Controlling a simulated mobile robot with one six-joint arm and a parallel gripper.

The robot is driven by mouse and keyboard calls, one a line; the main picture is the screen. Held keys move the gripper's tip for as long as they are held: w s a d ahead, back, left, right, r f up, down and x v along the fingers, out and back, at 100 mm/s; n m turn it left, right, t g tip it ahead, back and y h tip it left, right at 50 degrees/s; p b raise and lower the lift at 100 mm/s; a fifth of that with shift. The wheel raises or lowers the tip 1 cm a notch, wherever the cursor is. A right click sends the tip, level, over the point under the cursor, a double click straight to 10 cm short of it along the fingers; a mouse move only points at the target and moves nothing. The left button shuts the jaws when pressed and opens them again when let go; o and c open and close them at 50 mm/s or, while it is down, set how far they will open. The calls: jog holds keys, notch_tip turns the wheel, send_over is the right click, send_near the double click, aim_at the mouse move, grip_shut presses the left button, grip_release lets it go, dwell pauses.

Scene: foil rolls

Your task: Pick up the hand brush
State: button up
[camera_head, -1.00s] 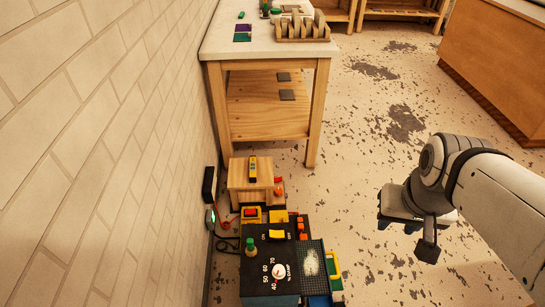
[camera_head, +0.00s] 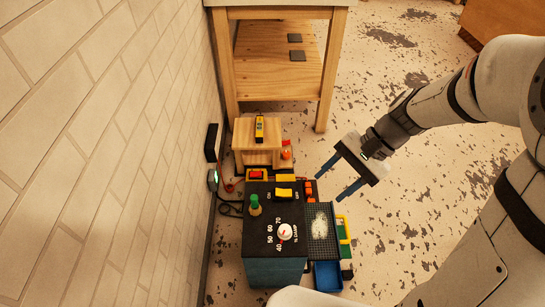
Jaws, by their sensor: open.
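I cannot pick out a hand brush for certain.
The black grid (camera_head: 320,243) holds a pale pile (camera_head: 320,224). A blue tray (camera_head: 327,275) is below it. The brick wall (camera_head: 110,150) stands close on the left. Speckled floor at right is free.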

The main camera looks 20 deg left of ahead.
jog(key=w+a+f+m+g+y+b, duration=0.1)
jog(key=w+a+f+m+y+b, duration=0.15)
jog(key=a+f+b, duration=0.4)
jog(key=w+a+f+m+g+y+b, duration=0.2)
jog(key=w+a+f+y, duration=0.1)
jog(key=f, duration=0.7)
jog(key=m+t+y+b, duration=0.2)
jog(key=m+y+b, duration=0.3)
jog(key=m+b, duration=0.15)
send_near(254, 198)
jog(key=shift+a+f+n+b, duration=0.25)
jog(key=shift+a+f, duration=0.1)
jog(key=shift+a, duration=0.2)
jog(key=shift+a+f+n+b, duration=0.25)
jog(key=shift+a+f, duration=0.15)
jog(key=shift+a, duration=0.2)
jog(key=shift+a+f, duration=0.1)
jog(key=shift+a, duration=0.2)
jog(key=b+x, duration=0.3)
jog(key=x, duration=0.4)
jog(key=shift+s+a+r, duration=0.1)
jog(key=shift+s+r, duration=0.05)
jog(key=shift+r, duration=0.05)
jog(key=c, duration=1.1)
